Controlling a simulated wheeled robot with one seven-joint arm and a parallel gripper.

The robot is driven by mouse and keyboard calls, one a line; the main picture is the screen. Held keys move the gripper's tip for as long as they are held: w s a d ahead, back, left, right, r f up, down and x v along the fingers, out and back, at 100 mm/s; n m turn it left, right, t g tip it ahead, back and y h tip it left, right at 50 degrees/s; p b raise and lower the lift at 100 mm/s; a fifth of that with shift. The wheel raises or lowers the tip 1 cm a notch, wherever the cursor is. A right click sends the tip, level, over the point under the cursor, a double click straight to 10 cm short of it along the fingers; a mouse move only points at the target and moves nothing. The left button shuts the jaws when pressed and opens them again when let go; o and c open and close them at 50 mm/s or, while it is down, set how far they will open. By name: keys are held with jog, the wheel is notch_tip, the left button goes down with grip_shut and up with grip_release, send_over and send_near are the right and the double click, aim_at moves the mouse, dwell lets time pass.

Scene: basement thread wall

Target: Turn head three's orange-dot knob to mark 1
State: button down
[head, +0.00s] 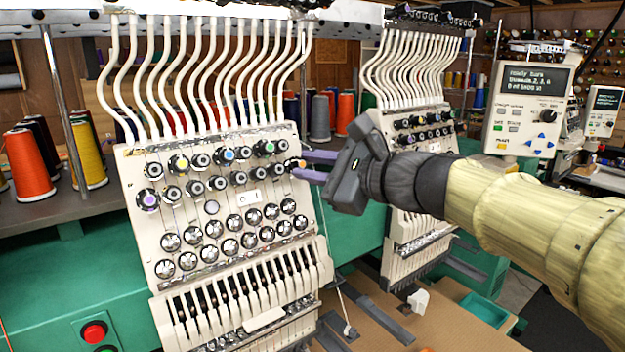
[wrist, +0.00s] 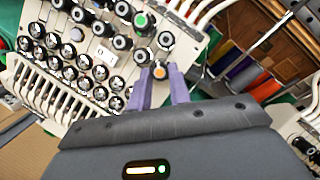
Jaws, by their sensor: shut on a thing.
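The orange-dot knob (head: 293,164) is at the right end of the upper knob rows on the near machine head's cream panel (head: 140,190). In the wrist view its orange face (wrist: 160,73) shows between my purple fingers. My gripper (head: 302,165) reaches in from the right, with one finger on each side of the knob, and is shut on it. The wrist view also shows my gripper (wrist: 161,71) around it. The mark numbers and the knob's pointer are too small to read.
A green-dot knob (head: 264,148) and a blue-dot knob (head: 224,155) sit close by on the same panel. A second head (head: 415,150) stands behind my arm. A control screen (head: 535,80) is at the right. White thread tubes (head: 205,75) rise above the panel.

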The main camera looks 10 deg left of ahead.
jog(key=n+g+b, duration=0.1)
jog(key=n, duration=0.3)
jog(key=shift+w, duration=0.15)
jog(key=n, duration=0.1)
jog(key=n+h, duration=0.1)
jog(key=n+g, duration=0.1)
jog(key=n, duration=0.1)
jog(key=shift+r, duration=0.25)
jog(key=n+h, duration=0.1)
jog(key=n, duration=0.1)
jog(key=n+g, duration=0.1)
jog(key=n, duration=0.1)
jog(key=shift+r+h, duration=0.15)
jog(key=shift+h, duration=0.25)
jog(key=shift+a+n+h+p, duration=0.15)
jog(key=shift+n+h+p, duration=0.4)
jog(key=shift+n, duration=1.25)
jog(key=c, duration=1.3)
grip_release()
jog(key=shift+r, duration=0.15)
